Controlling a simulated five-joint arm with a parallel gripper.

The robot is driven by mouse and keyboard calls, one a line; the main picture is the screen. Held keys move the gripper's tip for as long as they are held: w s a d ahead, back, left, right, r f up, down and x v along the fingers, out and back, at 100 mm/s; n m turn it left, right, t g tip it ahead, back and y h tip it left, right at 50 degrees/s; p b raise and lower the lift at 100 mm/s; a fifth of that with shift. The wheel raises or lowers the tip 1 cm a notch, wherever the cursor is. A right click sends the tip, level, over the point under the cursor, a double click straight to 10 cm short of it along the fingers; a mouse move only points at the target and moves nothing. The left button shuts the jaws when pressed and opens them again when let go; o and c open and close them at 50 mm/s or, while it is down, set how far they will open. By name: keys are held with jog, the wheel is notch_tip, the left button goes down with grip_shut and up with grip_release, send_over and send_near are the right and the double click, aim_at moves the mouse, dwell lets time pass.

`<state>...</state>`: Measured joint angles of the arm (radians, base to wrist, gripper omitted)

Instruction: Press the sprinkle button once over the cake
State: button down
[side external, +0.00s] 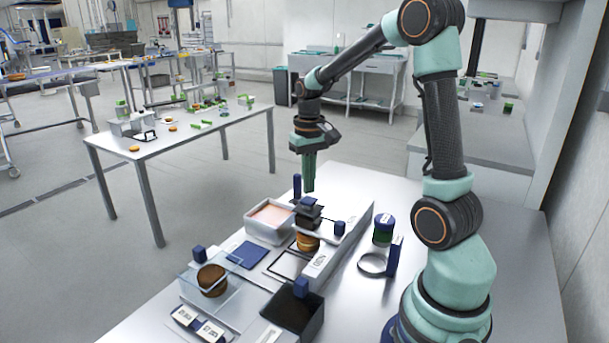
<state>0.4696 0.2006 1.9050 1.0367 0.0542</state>
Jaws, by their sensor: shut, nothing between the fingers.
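My gripper (308,190) points straight down with its fingers shut and empty. It hangs above a dark stacked block (308,212) and looks apart from it. Below that block sits a small tan and brown layered round (308,243), which may be the cake. Another brown round (211,280) sits in a clear tray (233,300) at the front left. A blue knob (340,228) stands on the pale housing to the right of the block. I cannot tell which part is the sprinkle button, as the labels are too small to read.
A white tray with pinkish contents (270,214) and a blue square (248,254) lie to the left. A black bin (293,309) stands in front. A green and blue jar (383,230) and a ring (373,264) stand right, near my arm's base. A thin blue post (297,183) rises beside my fingers.

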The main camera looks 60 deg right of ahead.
notch_tip(320, 180, up, 6)
jog(key=shift+f, duration=0.1)
dwell(0.4)
jog(key=s+a+r+n+t, duration=0.1)
jog(key=s+a+n+t, duration=0.1)
jog(key=a, duration=0.6)
jog(key=s+a+r+n+t, duration=0.1)
jog(key=s+a+n+t, duration=0.2)
jog(key=a, duration=0.6)
jog(key=shift+s+a+r+n+t, duration=0.3)
jog(key=shift+s+r+n, duration=0.05)
jog(key=shift+s+n, duration=0.15)
